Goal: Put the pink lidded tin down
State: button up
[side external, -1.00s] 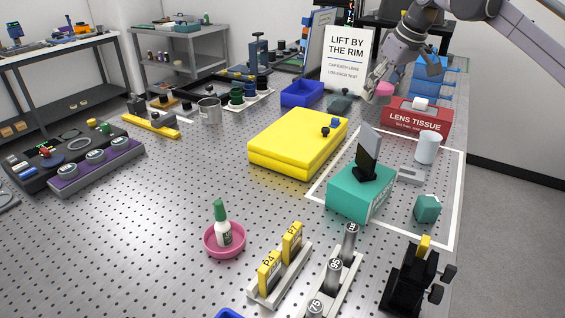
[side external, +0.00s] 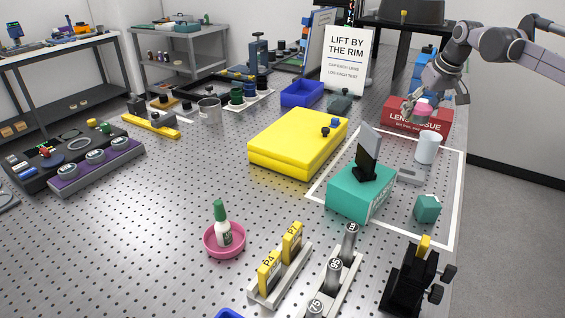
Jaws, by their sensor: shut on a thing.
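The pink lidded tin (side external: 423,112) is in my gripper (side external: 424,108), in the upper right of the side external view. My gripper is shut on it, with fingers at its sides partly covering it. The tin appears in front of the red lens tissue box (side external: 393,113) and just above the white cylinder (side external: 428,148) in the picture. Whether it touches anything below cannot be told, but it looks held up in the air.
A white outlined area on the perforated table holds a teal box (side external: 350,194) with a black upright plate, a small teal block (side external: 427,208) and the white cylinder. A yellow slab (side external: 290,148) lies left of it. Open table (side external: 160,230) lies at left front.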

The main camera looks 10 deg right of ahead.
aim_at(415, 122)
notch_tip(415, 122, down, 4)
jog(key=shift+r, duration=0.15)
jog(key=shift+w+a+f, duration=0.1)
jog(key=shift+a+f, duration=0.15)
jog(key=w+a+f, duration=0.1)
jog(key=a+f, duration=0.1)
jog(key=a, duration=0.1)
jog(key=w+a+f, duration=0.2)
jog(key=a, duration=0.1)
jog(key=w+a+f, duration=0.2)
jog(key=a, duration=0.1)
jog(key=shift+w+a+f, duration=0.15)
jog(key=shift+a+f, duration=0.25)
jog(key=shift+f, duration=2)
jog(key=shift+f, duration=0.15)
jog(key=o, duration=1.2)
jog(key=shift+c, duration=0.2)
